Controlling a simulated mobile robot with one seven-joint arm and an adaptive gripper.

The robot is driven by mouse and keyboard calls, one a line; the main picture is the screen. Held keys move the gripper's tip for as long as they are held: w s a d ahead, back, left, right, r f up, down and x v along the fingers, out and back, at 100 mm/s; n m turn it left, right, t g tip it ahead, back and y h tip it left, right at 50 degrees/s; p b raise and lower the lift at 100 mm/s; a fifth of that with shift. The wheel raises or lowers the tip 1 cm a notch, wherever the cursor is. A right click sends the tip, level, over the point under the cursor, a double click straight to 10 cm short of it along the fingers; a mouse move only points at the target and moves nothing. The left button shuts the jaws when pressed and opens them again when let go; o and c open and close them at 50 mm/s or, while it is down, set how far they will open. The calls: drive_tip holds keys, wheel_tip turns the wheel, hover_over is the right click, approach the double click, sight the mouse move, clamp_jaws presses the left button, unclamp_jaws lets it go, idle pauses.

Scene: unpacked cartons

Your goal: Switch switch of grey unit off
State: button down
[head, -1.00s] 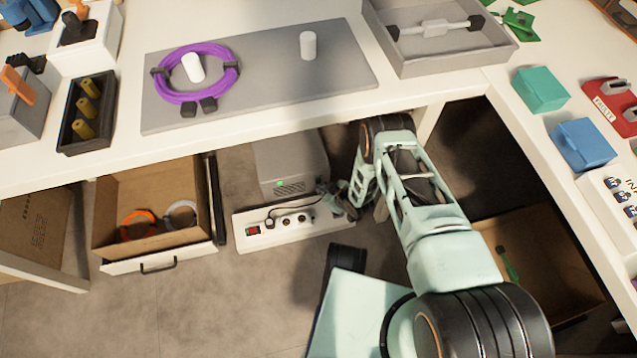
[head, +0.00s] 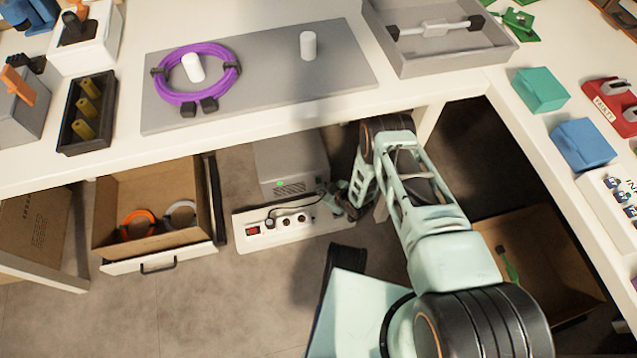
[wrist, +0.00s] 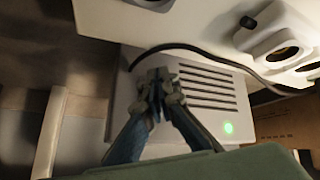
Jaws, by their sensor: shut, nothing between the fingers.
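The grey unit (head: 290,165) is a box on the floor under the table, with a vented front and a lit green light. In the wrist view its vented face (wrist: 205,95) and the green light (wrist: 229,128) show close up. I cannot make out a switch on the unit. My gripper (head: 345,207) is low, by the unit's front right corner. In the wrist view the gripper (wrist: 158,88) is shut and empty, with its fingertips in front of the unit's face. I cannot tell whether they touch it.
A white power strip (head: 290,235) with a red switch (head: 253,231) lies in front of the unit. A black cable (wrist: 190,47) runs from the strip past the fingers. An open drawer (head: 160,250) is at left, a carton (head: 560,260) at right. The table (head: 280,125) hangs above.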

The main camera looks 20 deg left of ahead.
drive_tip(key=shift+w+a, duration=0.1)
drive_tip(key=shift+w, duration=0.05)
drive_tip(key=shift+w+a, duration=0.15)
drive_tip(key=shift+w, duration=0.05)
drive_tip(key=shift+w+a+f, duration=0.1)
drive_tip(key=shift+w+a, duration=0.05)
drive_tip(key=shift+w, duration=0.15)
idle(0.8)
drive_tip(key=shift+s, duration=0.1)
drive_tip(key=shift+s+d+p, duration=0.35)
drive_tip(key=shift+s+d, duration=0.05)
drive_tip(key=shift+s, duration=0.15)
drive_tip(key=shift+s+d+r+p, duration=0.15)
drive_tip(key=shift+s+d+p, duration=0.15)
drive_tip(key=shift+s, duration=0.1)
drive_tip(key=shift+s+d+r+p, duration=0.15)
drive_tip(key=shift+s+p, duration=0.15)
drive_tip(key=shift+s, duration=0.1)
drive_tip(key=shift+s+d+r+p, duration=0.1)
drive_tip(key=shift+s+d+p, duration=0.3)
drive_tip(key=shift+s, duration=0.3)
drive_tip(key=shift+s+d+p, duration=0.25)
drive_tip(key=shift+s+d, duration=0.2)
drive_tip(key=shift+s, duration=0.2)
